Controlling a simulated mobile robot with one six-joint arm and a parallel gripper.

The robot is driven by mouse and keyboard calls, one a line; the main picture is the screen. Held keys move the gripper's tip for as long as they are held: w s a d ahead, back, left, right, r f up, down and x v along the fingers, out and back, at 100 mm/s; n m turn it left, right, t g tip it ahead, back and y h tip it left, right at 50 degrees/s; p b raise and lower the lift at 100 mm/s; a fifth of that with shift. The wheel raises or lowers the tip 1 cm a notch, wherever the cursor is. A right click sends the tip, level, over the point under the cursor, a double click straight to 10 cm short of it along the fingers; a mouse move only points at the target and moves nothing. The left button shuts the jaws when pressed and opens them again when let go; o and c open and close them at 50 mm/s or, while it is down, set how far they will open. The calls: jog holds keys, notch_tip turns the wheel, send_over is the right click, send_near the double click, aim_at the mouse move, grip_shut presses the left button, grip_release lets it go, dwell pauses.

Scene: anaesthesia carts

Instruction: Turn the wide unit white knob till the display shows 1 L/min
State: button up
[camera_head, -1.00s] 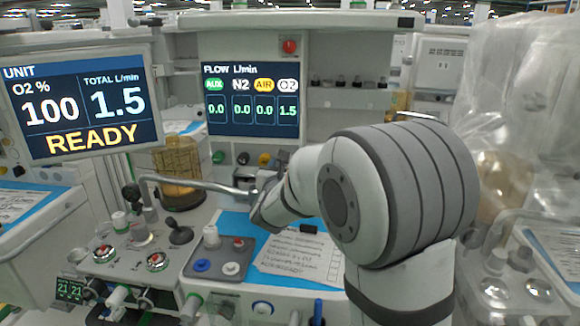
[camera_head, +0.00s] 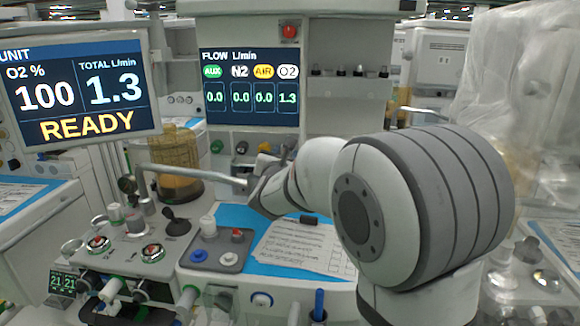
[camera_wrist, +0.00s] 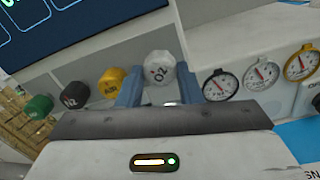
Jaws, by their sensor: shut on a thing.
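The white O2 knob (camera_wrist: 160,69) is at the right end of a row of knobs in the wrist view. My gripper (camera_wrist: 159,86) is shut on it, with one blue finger on each side. In the head view my arm hides the white knob. The wide flow display (camera_head: 250,88) reads O2 1.3, with AUX, N2 and AIR each at 0.0. The unit screen (camera_head: 80,92) at the left shows O2 100 %, total 1.3 L/min and READY.
Yellow (camera_wrist: 111,82), black (camera_wrist: 74,95) and green (camera_wrist: 38,107) knobs sit left of the white one. Several round gauges (camera_wrist: 262,75) are close on its right. A metal bar (camera_head: 195,174) crosses above the worktop. A plastic-covered unit (camera_head: 520,75) stands at the right.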

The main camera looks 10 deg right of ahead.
jog(key=shift+d+m+b, duration=0.1)
jog(key=shift+m+b, duration=0.25)
jog(key=shift+m, duration=0.05)
jog(key=o, duration=1)
jog(key=shift+c, duration=0.2)
jog(key=v, duration=0.8)
